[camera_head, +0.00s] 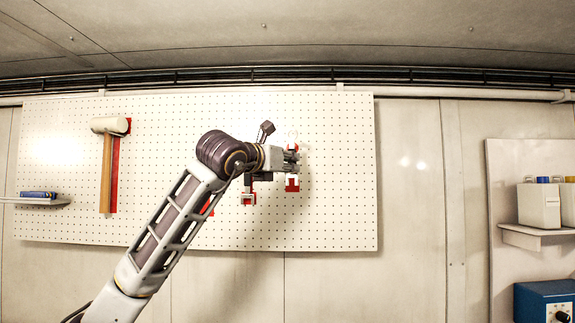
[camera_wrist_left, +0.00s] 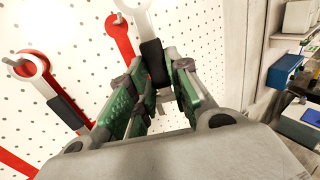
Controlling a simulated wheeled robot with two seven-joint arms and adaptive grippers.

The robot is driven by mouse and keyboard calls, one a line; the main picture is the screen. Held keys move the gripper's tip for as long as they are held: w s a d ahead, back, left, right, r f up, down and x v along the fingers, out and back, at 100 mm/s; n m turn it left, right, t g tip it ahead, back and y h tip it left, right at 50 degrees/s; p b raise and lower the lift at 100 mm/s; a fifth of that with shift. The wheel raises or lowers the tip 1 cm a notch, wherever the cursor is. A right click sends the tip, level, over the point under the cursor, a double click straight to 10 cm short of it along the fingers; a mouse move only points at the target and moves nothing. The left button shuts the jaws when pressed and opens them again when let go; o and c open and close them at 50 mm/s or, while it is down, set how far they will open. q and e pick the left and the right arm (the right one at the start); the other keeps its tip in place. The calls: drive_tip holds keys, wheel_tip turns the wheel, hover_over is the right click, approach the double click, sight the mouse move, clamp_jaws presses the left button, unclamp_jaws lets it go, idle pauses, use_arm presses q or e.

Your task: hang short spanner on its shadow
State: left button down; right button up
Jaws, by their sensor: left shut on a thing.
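My left gripper (camera_head: 292,158) is in front of the white pegboard. In the left wrist view its green-padded fingers (camera_wrist_left: 160,100) are shut on the black grip of a pale spanner (camera_wrist_left: 155,62), which I take for the short spanner. Its pale upper end is close to the board. A red spanner shadow (camera_wrist_left: 120,38) shows just left of it, with a peg near its top. The spanner looks offset from this shadow; whether it touches the board I cannot tell. Red also shows below the gripper in the head view (camera_head: 292,184). My right gripper is not in view.
Another spanner with a black grip (camera_wrist_left: 68,112) hangs over red at the left of the wrist view. A mallet (camera_head: 107,165) hangs on the pegboard (camera_head: 340,220).

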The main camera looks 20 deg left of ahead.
use_arm(q)
drive_tip(key=shift+w, duration=0.2)
idle(0.5)
drive_tip(key=shift+w+a+p, duration=0.2)
drive_tip(key=shift+w+p, duration=0.25)
drive_tip(key=shift+w, duration=0.25)
drive_tip(key=w+a+p, duration=0.2)
drive_tip(key=w+p, duration=0.2)
drive_tip(key=w, duration=0.1)
drive_tip(key=shift+w+f, duration=0.2)
drive_tip(key=shift+w, duration=0.2)
idle(0.6)
drive_tip(key=shift+w+a+f+b, duration=0.1)
drive_tip(key=shift+w+f+b, duration=0.35)
drive_tip(key=shift+w+f, duration=0.4)
drive_tip(key=shift+w, duration=0.15)
